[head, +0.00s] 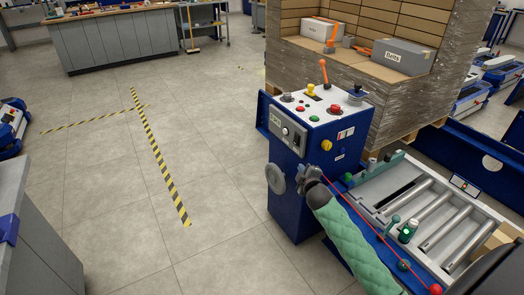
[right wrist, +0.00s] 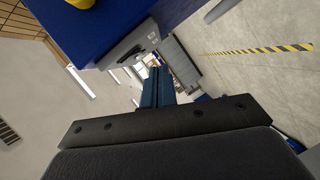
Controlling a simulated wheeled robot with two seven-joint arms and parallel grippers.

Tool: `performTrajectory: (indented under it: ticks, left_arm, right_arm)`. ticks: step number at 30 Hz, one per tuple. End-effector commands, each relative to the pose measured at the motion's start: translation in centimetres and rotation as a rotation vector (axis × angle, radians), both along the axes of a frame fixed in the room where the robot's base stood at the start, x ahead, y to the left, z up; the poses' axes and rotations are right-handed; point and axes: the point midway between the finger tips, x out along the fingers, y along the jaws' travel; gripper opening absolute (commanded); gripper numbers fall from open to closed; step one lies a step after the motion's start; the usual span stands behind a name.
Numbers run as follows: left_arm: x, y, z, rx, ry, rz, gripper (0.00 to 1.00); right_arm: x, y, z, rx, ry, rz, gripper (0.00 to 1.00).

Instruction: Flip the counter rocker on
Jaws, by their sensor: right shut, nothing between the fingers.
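A blue control cabinet (head: 303,195) stands right of centre in the head view. A grey panel (head: 287,132) on its front carries a small display, a dark switch-like part and a round knob; which part is the counter rocker is too small to tell. The panel shows edge-on in the right wrist view (right wrist: 130,46). My right gripper (head: 302,178) is just below the panel, beside the cabinet front, its arm in a green sleeve. In the right wrist view its blue fingers (right wrist: 157,88) are together and empty, apart from the panel. My left gripper is out of view.
A grey round disc (head: 276,178) is on the cabinet front, left of my right gripper. Buttons and an orange-topped lever (head: 323,73) are on top. A roller bed (head: 425,210) and a wrapped pallet load (head: 350,90) are right.

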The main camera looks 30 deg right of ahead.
Motion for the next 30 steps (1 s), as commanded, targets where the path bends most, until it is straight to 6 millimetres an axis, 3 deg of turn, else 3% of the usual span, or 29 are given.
performTrajectory:
  ticks: [8, 23, 30]
  left_arm:
    - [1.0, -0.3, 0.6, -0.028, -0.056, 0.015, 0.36]
    - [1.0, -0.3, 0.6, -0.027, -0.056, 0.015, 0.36]
    - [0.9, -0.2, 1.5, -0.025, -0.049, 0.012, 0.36]
  right_arm:
    - [0.9, 1.9, 3.0, -0.261, -0.117, 0.141, 0.0]
    - [0.9, 2.0, 3.1, -0.307, -0.109, 0.149, 0.0]
    - [2.7, 1.7, 3.1, -0.305, -0.109, 0.147, 0.0]
